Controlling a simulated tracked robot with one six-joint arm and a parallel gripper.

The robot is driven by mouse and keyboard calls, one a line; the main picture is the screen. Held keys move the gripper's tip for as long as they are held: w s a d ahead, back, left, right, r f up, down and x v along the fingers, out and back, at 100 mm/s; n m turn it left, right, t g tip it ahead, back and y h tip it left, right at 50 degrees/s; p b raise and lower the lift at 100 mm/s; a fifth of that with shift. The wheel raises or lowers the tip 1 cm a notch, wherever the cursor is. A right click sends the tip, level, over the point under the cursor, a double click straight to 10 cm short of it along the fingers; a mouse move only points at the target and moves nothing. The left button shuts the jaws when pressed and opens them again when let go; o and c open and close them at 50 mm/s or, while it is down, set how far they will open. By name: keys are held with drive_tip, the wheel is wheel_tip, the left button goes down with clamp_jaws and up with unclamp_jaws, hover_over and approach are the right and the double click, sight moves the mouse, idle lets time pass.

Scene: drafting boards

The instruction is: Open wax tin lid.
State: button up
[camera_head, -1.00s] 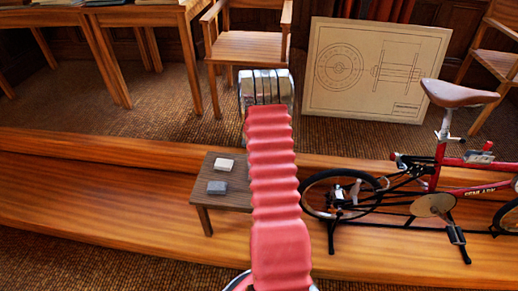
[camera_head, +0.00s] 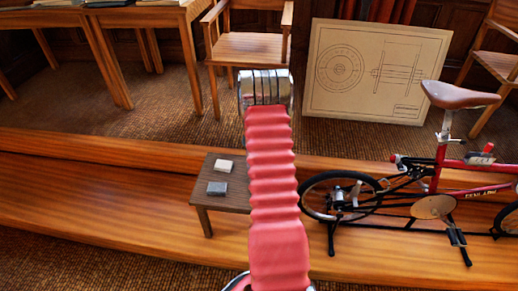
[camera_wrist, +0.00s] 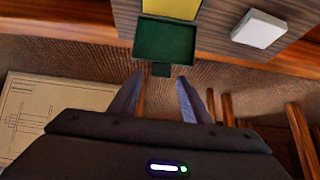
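The wax tin shows at the top of the wrist view, partly cut off by the frame. Its dark green lid (camera_wrist: 165,42) appears swung open, inner side showing, with a small tab at its edge. Yellow wax (camera_wrist: 172,8) shows beyond the lid. My gripper (camera_wrist: 160,79) is open and empty, its two fingers on either side of the tab's line. The tab lies near the fingertips; I cannot tell whether anything touches. In the head view the tin and gripper are hidden behind my red-sleeved arm.
A low dark table (camera_head: 233,203) holds a white block (camera_head: 223,166) and a grey block (camera_head: 217,189). One pale block (camera_wrist: 259,28) shows beside the tin. A red bicycle (camera_head: 436,207) stands right of the table. A drawing board (camera_head: 377,70) and wooden chair (camera_head: 250,44) stand behind.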

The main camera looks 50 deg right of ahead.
drive_tip(key=shift+a+f, duration=0.1)
drive_tip(key=shift+s, duration=0.1)
drive_tip(key=v, duration=1.3)
drive_tip(key=shift+a+r, duration=0.2)
drive_tip(key=shift+r, duration=0.05)
drive_tip(key=shift+s, duration=0.1)
